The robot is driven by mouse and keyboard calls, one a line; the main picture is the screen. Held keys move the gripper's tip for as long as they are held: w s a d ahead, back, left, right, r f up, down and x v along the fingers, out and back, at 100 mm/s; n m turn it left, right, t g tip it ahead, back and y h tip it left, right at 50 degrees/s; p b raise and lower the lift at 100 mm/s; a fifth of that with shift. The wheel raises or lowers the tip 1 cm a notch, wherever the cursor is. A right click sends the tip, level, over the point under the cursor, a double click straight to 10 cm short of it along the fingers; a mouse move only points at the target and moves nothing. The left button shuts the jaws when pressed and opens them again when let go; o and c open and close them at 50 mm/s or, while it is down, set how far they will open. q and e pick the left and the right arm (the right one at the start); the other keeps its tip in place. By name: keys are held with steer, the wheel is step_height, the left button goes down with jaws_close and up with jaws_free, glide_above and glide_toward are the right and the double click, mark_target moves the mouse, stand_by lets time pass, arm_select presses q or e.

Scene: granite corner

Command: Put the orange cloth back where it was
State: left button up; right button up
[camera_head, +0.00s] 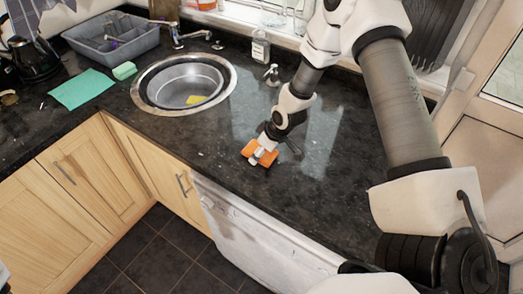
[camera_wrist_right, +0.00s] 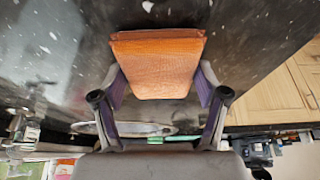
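The orange cloth (camera_head: 262,153) is a small folded, block-like piece over the dark granite worktop, right of and nearer than the round sink. My right gripper (camera_head: 264,147) reaches down to it from the upper right. In the right wrist view the cloth (camera_wrist_right: 157,65) sits between the two fingers of my gripper (camera_wrist_right: 160,88), with a purple pad against each side, so the gripper looks shut on it. I cannot tell whether the cloth touches the worktop. My left gripper is not in view.
The sink (camera_head: 186,84) holds a yellow piece (camera_head: 195,99). A teal cloth (camera_head: 80,89), a green sponge (camera_head: 124,70), a grey basin (camera_head: 112,38) and a black kettle (camera_head: 32,61) stand to the left. A soap bottle (camera_head: 261,46) is at the back. Worktop right of the sink is mostly clear.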

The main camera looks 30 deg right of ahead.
steer(key=shift+o, duration=0.7)
steer(key=shift+r, duration=0.2)
steer(key=p+v, duration=0.9)
steer(key=v, duration=0.3)
steer(key=shift+d+f, duration=0.1)
steer(key=shift+f, duration=0.05)
steer(key=shift+s, duration=0.15)
